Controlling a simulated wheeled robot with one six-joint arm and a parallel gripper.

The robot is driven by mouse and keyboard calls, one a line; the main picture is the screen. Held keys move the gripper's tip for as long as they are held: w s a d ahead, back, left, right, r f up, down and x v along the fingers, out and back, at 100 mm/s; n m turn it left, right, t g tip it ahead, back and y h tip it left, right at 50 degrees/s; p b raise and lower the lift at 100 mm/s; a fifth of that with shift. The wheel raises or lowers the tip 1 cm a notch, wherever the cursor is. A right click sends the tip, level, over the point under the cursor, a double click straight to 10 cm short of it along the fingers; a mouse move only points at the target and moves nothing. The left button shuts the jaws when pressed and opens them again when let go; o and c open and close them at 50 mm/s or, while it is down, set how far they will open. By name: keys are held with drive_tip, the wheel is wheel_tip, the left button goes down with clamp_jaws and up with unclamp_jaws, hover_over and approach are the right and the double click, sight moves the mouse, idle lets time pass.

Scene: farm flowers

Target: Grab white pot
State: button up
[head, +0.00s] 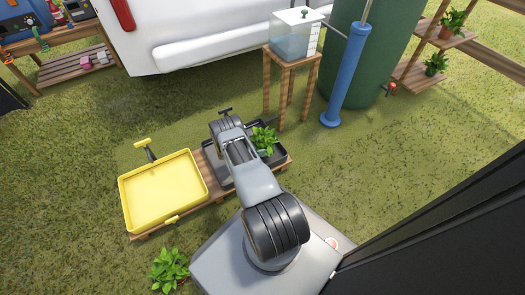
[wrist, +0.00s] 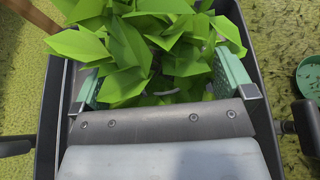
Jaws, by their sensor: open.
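A leafy green plant (head: 264,139) stands in the black tray (head: 283,158) on a low wooden pallet. In the wrist view its leaves (wrist: 140,45) fill the space between my fingers. A small pale curved edge shows among the leaves; I cannot tell whether it is the white pot's rim. The rest of the pot is hidden by foliage. My gripper (wrist: 163,82) is open, with a pale green pad on each side of the plant. Whether the pads touch the pot cannot be seen. In the head view my arm hides the gripper's fingers.
An empty yellow tray (head: 160,197) with handles sits left of the black tray. Another leafy plant (head: 169,268) is on the grass at lower left. A wooden stand (head: 292,60) with a clear tank and a blue cylinder (head: 346,85) stand behind. Open grass lies right.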

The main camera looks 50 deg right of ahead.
drive_tip(key=shift+b+x, duration=0.4)
drive_tip(key=shift+x, duration=1.1)
drive_tip(key=shift+c, duration=0.4)
drive_tip(key=c, duration=0.7)
drive_tip(key=shift+r, duration=0.1)
